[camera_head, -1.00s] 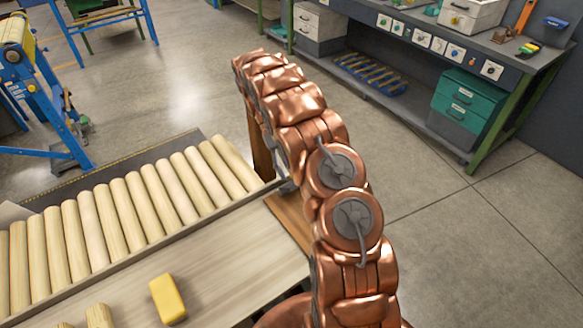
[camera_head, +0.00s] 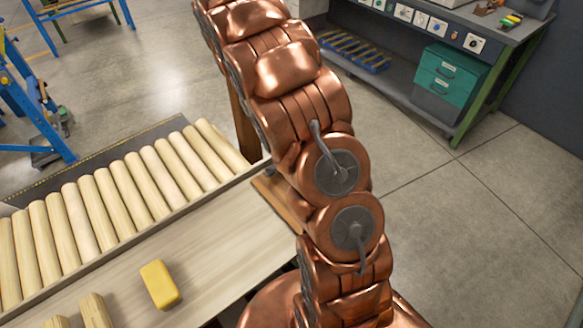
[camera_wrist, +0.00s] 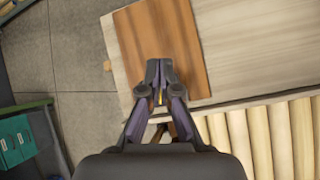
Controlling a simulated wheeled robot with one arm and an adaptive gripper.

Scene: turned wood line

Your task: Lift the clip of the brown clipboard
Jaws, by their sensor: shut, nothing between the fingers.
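A flat brown board with wood grain, which looks like the brown clipboard (camera_wrist: 180,38), lies on the pale tabletop in the wrist view. In the head view only a strip of the brown clipboard (camera_head: 276,200) shows at the table's end, beside my arm. My gripper (camera_wrist: 159,88) is shut and empty in the wrist view, with its fingertips over the clipboard's near edge. I cannot tell whether they touch it. I cannot make out the clip; the fingers may hide it. My gripper does not show in the head view, where my copper arm fills the middle.
A yellow block (camera_head: 160,284) and short wooden pieces (camera_head: 95,310) lie on the pale tabletop (camera_head: 225,245). A row of pale dowels (camera_head: 115,202) lies in a tray along its far side. A bench with a green drawer unit (camera_head: 447,85) stands beyond open floor.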

